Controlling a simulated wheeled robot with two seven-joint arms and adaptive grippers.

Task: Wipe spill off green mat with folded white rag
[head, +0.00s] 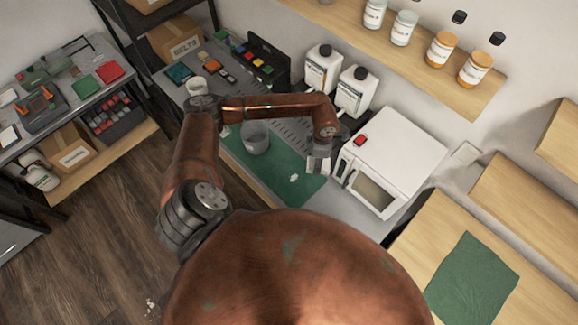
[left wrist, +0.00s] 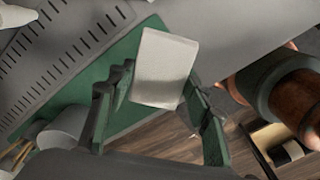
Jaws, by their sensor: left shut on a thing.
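A green mat (head: 268,172) lies on the grey bench, and it also shows in the left wrist view (left wrist: 128,112). A small pale spill (head: 293,177) is on the mat; I cannot make it out in the left wrist view. My left gripper (head: 322,150) is shut on the folded white rag (head: 318,165), at the mat's right edge, to the right of the spill and close to the microwave. In the left wrist view the rag (left wrist: 165,68) sits between the fingers (left wrist: 158,88). I cannot tell if the rag touches the bench. My right gripper is not in view.
A grey pot (head: 255,137) stands on the mat, left of the spill. A white microwave (head: 395,160) is just right of my left gripper. Two white jugs (head: 354,92) stand behind it. Another green sheet (head: 473,280) lies on a wooden surface at right.

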